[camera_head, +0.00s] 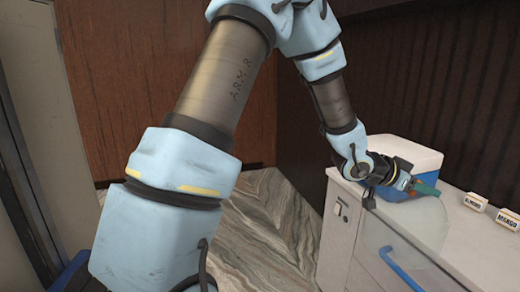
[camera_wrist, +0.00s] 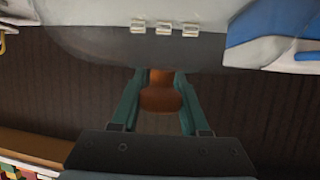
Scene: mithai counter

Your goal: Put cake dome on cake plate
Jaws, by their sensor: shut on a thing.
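My gripper (camera_head: 426,188) is over the counter near its front edge in the head view. In the wrist view its two green fingers (camera_wrist: 160,103) are shut on the orange-brown knob (camera_wrist: 160,98) of the clear cake dome (camera_wrist: 95,48). The dome is see-through and shows as a wide, greyish curved shape beyond the knob. In the head view the dome (camera_head: 424,222) is a faint outline below the gripper, over the counter's front edge. I cannot tell whether its rim touches anything. I cannot make out the cake plate in either view.
A blue cooler box with a white lid (camera_head: 412,158) stands behind the gripper on the white counter (camera_head: 462,232). Small name signs, ALMOND (camera_head: 476,201) and MANGO (camera_head: 508,219), stand to the right. A blue handle (camera_head: 402,268) sticks out from the counter front.

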